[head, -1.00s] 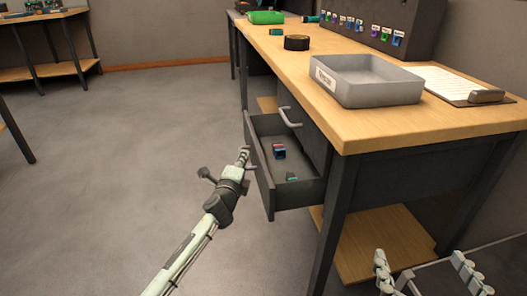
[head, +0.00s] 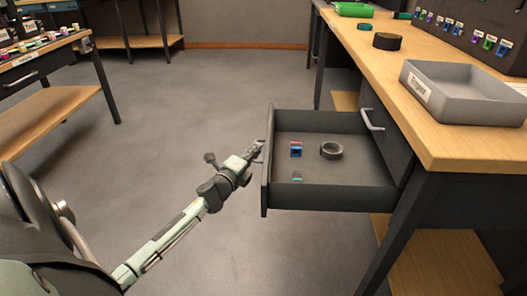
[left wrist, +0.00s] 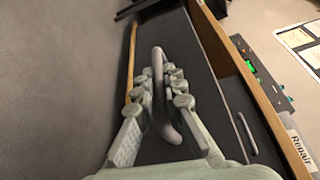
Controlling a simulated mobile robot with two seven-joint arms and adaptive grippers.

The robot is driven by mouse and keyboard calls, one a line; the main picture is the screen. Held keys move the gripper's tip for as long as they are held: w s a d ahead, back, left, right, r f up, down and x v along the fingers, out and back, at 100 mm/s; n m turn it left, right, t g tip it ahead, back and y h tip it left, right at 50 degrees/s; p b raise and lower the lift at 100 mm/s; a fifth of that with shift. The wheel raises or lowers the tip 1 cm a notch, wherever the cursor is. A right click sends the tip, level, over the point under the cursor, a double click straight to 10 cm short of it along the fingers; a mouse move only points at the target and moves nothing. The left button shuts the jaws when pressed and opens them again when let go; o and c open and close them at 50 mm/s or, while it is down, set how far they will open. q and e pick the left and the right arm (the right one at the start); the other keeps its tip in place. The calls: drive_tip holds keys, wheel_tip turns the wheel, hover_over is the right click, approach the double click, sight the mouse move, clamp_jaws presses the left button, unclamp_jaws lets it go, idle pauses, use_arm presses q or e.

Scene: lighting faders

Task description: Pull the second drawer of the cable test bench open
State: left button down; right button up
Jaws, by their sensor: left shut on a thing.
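The second drawer (head: 335,188) of the cable test bench (head: 450,150) is a dark grey box, pulled well out below the closed upper drawer. It holds a small blue and red part (head: 296,149), a dark ring (head: 331,150) and a small green piece (head: 297,177). My left gripper (head: 257,150) is at the outer face of the drawer front. In the left wrist view, my left gripper's fingers (left wrist: 160,92) are on both sides of the grey bar handle (left wrist: 159,65), shut on it. The right gripper is not in view.
The upper drawer's handle (head: 372,120) is just above the open drawer. A grey labelled tray (head: 465,108), a black roll (head: 387,41) and a green cylinder (head: 354,9) stand on the benchtop. Another table (head: 62,105) is at the left. The floor (head: 165,110) between them is clear.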

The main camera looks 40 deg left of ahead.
use_arm(q)
drive_tip(key=shift+s, duration=0.1)
drive_tip(key=c, duration=1.6)
unclamp_jaws()
drive_tip(key=v, duration=1.2)
drive_tip(key=shift+f, duration=0.1)
